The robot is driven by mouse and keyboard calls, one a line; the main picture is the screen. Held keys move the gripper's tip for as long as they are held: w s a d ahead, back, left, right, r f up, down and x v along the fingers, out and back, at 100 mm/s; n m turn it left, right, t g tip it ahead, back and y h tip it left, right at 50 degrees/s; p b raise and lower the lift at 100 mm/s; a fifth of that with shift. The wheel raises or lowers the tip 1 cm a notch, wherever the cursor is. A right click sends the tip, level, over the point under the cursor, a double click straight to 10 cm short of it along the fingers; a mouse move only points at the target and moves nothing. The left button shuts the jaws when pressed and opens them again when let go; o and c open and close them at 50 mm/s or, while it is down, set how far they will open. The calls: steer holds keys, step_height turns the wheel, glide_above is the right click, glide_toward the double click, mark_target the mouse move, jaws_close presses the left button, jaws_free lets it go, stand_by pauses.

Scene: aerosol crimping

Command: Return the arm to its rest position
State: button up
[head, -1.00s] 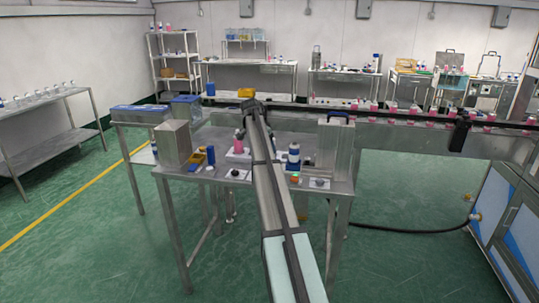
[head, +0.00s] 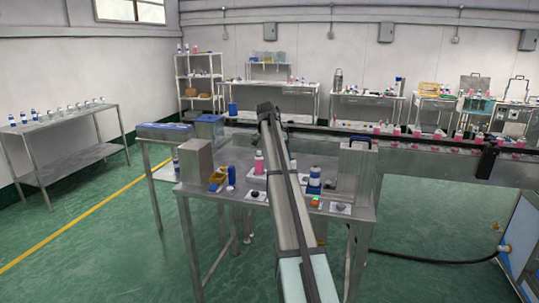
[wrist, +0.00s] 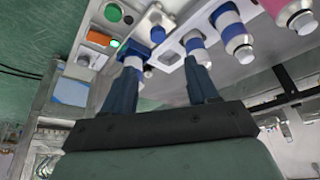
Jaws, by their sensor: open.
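My arm (head: 284,195) stretches from the bottom of the head view up over the steel workbench (head: 228,190). My gripper (wrist: 164,75) shows in the wrist view, with its two dark blue fingers spread apart and nothing held between them. Blue-and-white cans (wrist: 232,38) and a pink can (wrist: 290,10) appear beyond the fingertips. The left fingertip overlaps one can in the picture, and I cannot tell whether they touch. In the head view, a pink can (head: 259,163) stands left of my arm and a blue-and-white can (head: 314,178) right of it. The fingers are not discernible there.
Steel boxes (head: 196,160) and (head: 355,168) stand at both ends of the workbench. A conveyor (head: 440,157) carrying pink cans runs behind to the right.

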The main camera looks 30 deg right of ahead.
steer(key=w+a+f+n+h, duration=0.2)
steer(key=a+f+n, duration=0.5)
steer(key=a+f, duration=1.1)
steer(key=s+a+f+n+g+y, duration=0.1)
steer(key=s+a+f, duration=0.25)
steer(key=f, duration=0.45)
steer(key=s+a+f+n, duration=0.2)
steer(key=s+f, duration=0.3)
steer(key=f, duration=0.3)
steer(key=s+a+f+n+g+y, duration=0.1)
steer(key=s+a+f, duration=0.2)
steer(key=s+f, duration=0.3)
steer(key=s+a+f+n+g+y, duration=0.15)
steer(key=s+a+f, duration=0.25)
steer(key=s+f, duration=0.65)
steer(key=s+a+f+n+g+y, duration=0.1)
steer(key=s+a+f+n, duration=0.15)
steer(key=s+f, duration=0.8)
steer(key=s+a+f+g, duration=0.1)
steer(key=s+a+f, duration=0.1)
steer(key=s, duration=0.8)
steer(key=s+a+f+n+g+y, duration=0.1)
steer(key=s+a+f, duration=0.1)
steer(key=s, duration=0.8)
steer(key=s+a+f+g+y, duration=0.1)
steer(key=s+a+f, duration=0.1)
steer(key=s, duration=0.8)
steer(key=shift+s+a+n, duration=0.2)
steer(key=shift+a+n, duration=0.2)
steer(key=shift+a, duration=0.05)
